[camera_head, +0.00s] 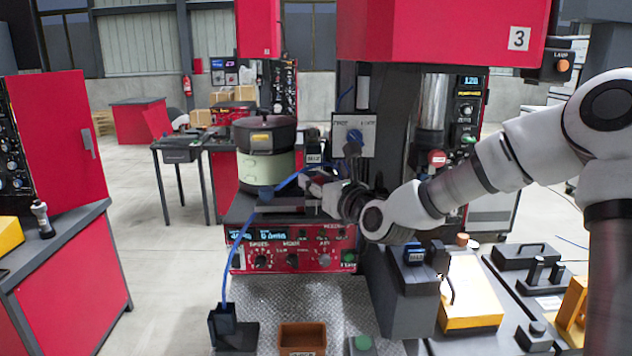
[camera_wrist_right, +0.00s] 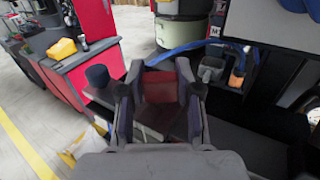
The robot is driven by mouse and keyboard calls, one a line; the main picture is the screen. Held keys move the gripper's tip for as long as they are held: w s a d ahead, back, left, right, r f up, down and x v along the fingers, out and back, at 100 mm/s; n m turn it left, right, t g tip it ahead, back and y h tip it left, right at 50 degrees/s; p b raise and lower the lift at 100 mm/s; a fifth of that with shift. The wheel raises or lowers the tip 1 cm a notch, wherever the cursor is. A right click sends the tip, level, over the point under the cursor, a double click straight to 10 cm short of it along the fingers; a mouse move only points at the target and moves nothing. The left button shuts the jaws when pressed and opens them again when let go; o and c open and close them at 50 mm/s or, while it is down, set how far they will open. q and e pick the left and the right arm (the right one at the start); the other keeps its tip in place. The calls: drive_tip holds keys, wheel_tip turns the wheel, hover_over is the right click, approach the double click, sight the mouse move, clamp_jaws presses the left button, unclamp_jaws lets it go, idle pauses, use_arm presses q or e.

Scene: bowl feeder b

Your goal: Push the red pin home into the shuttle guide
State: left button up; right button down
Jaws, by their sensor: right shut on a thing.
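My right gripper (camera_head: 322,187) reaches in from the right to the front of the machine, beside the bowl feeder (camera_head: 268,165). In the right wrist view the same gripper (camera_wrist_right: 160,95) has its two dark fingers on either side of a red block-like piece (camera_wrist_right: 160,87), which appears to be the red pin's visible part. The gripper is shut on it. The fingers hide its sides, and its far end does not show. I cannot clearly make out the shuttle guide or whether the pin touches it. My left gripper is not in view.
A blue hose (camera_head: 235,255) runs from the feeder area down to a dark holder (camera_head: 232,333). A red control box (camera_head: 290,247) sits below the gripper. A brown bin (camera_head: 302,336) stands in front.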

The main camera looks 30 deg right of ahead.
drive_tip(key=shift+f+b, duration=0.25)
drive_tip(key=shift+b, duration=0.05)
idle(0.6)
drive_tip(key=c, duration=0.7)
unclamp_jaws()
